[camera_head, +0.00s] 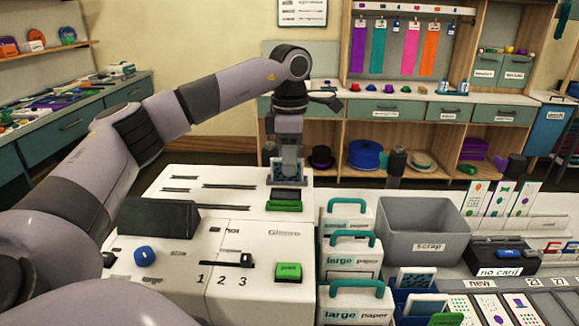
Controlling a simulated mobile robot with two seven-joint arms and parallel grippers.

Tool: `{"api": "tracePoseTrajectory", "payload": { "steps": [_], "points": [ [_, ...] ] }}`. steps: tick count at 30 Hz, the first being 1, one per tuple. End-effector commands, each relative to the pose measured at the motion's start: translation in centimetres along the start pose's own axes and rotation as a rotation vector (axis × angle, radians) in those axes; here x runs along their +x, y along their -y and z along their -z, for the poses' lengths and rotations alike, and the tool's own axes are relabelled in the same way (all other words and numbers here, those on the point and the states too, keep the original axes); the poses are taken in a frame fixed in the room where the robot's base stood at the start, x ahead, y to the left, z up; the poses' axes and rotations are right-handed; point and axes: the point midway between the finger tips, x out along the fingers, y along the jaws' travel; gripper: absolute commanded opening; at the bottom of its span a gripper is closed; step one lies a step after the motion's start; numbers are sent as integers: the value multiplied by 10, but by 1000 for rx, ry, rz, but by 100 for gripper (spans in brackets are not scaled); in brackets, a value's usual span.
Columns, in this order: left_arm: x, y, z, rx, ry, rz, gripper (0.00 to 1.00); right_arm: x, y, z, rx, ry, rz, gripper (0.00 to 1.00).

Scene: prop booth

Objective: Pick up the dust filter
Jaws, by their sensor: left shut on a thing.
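My left arm reaches over the white machine (190,262) from the left. My left gripper (287,157) points down at the machine's back right and is shut on a small pale blue-grey panel with a dotted face, which looks like the dust filter (286,173). The filter is upright, just behind the small dark screen (286,194). Its lower edge is at the machine's top; I cannot tell whether it still sits in a slot. Two similar dotted panels (416,277) stand in a blue bin at the lower right. My right gripper is not in view.
A green button (289,270) and blue knob (145,256) are on the machine's front. Shelves line the back.

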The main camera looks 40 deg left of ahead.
Motion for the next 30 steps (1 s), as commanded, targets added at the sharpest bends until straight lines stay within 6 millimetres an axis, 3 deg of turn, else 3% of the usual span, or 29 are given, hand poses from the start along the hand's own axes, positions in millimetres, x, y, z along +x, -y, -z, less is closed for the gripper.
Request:
{"api": "tracePoseTrajectory", "payload": {
  "steps": [12, 21, 30],
  "points": [
    [-81, 0, -1, 1, 5, -3, 6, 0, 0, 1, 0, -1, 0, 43],
    [-140, 0, 0, 0, 2, -4, 6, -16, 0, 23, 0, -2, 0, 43],
    [-167, 0, -1, 0, 0, -1, 6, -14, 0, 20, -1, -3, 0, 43]
  ]
}}
